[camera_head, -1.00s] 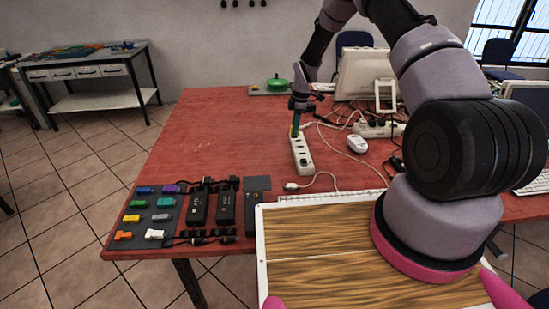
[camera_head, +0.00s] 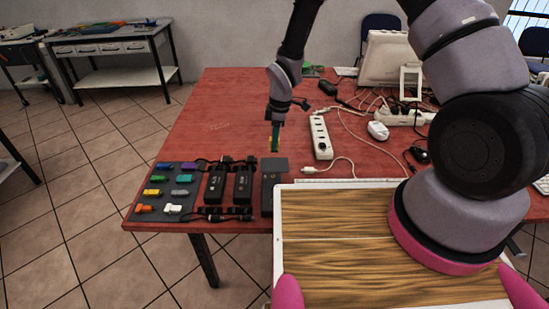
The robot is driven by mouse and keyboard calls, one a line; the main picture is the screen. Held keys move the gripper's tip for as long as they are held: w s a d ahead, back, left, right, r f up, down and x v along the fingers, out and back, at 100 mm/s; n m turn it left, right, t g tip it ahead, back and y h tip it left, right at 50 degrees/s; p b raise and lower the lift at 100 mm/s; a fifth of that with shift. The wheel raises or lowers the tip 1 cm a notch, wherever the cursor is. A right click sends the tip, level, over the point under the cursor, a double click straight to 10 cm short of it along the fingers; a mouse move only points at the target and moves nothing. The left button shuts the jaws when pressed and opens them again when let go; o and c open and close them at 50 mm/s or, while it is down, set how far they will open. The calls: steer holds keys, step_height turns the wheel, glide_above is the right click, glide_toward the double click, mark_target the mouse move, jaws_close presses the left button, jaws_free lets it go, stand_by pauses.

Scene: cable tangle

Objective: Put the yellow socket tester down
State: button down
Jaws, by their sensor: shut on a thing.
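My gripper (camera_head: 276,120) points down over the red table, left of the near white power strip. It is shut on the yellow socket tester (camera_head: 268,146), a small thing showing yellow beside a green-teal part. The tester is just behind the dark grey pad (camera_head: 274,164) at the right of the row of black devices. I cannot tell whether its lower end touches the table. The fingertips are small and partly hidden.
The white power strip (camera_head: 320,138) and its cable lie right of my gripper. A dark mat (camera_head: 139,208) with several coloured pieces and black adapters (camera_head: 243,187) lie at the front left. The red table (camera_head: 225,112) is clear behind them.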

steer(key=shift+f, duration=3.05)
steer(key=shift+f, duration=0.1)
steer(key=c, duration=0.6)
jaws_free()
steer(key=r, duration=0.4)
steer(key=d+r, duration=0.1)
steer(key=r, duration=0.7)
steer(key=shift+d+r, duration=0.2)
steer(key=shift+d, duration=0.05)
